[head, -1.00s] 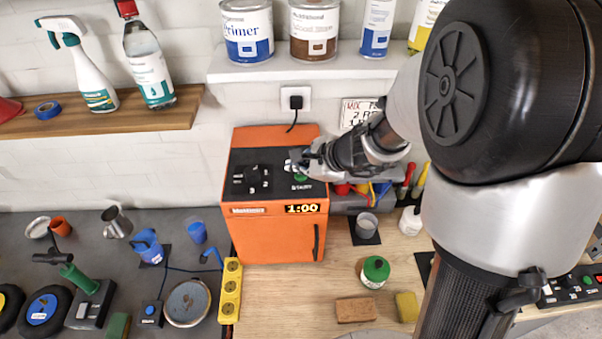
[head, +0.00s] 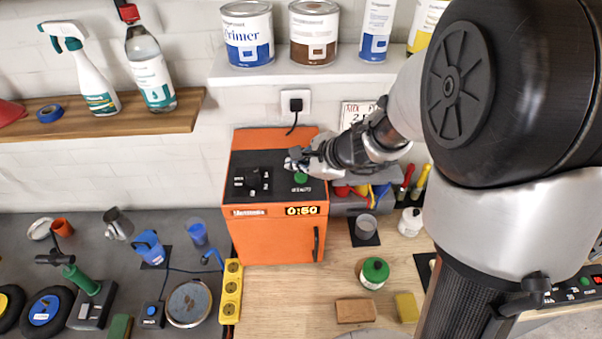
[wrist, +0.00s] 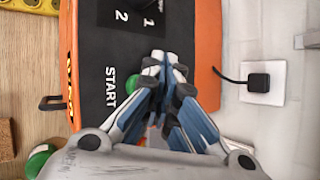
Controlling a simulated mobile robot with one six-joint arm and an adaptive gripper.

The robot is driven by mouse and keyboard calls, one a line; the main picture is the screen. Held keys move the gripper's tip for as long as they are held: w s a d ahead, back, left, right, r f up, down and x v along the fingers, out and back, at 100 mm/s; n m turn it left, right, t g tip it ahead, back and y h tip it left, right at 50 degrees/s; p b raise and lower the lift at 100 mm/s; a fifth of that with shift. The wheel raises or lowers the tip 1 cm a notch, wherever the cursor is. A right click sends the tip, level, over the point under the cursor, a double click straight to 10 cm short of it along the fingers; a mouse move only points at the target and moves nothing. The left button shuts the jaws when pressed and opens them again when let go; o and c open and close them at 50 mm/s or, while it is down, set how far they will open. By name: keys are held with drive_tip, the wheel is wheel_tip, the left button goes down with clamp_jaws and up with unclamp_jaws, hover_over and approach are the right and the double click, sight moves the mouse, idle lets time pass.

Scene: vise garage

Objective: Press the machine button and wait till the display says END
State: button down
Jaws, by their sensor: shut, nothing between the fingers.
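The orange machine (head: 268,239) stands against the wall with a black top panel. A black dial (head: 252,182) is on the left of the panel and a green START button (head: 300,178) on the right. The display (head: 302,211) on the front reads 0:50. My gripper (head: 296,162) is shut and empty above the panel, just behind the green button. In the wrist view the fingers (wrist: 164,62) partly cover the green button (wrist: 137,82); I cannot tell whether they touch the panel.
A white shelf with paint cans (head: 248,35) is above the machine. A yellow power strip (head: 231,290) lies at its left. A green-lidded jar (head: 374,272), a brown block (head: 355,311) and a grey cup (head: 366,226) are on the wooden bench at the right.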

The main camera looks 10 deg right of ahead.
sight(299, 178)
wheel_tip(299, 178, up, 5)
drive_tip(key=p, duration=0.4)
idle(0.9)
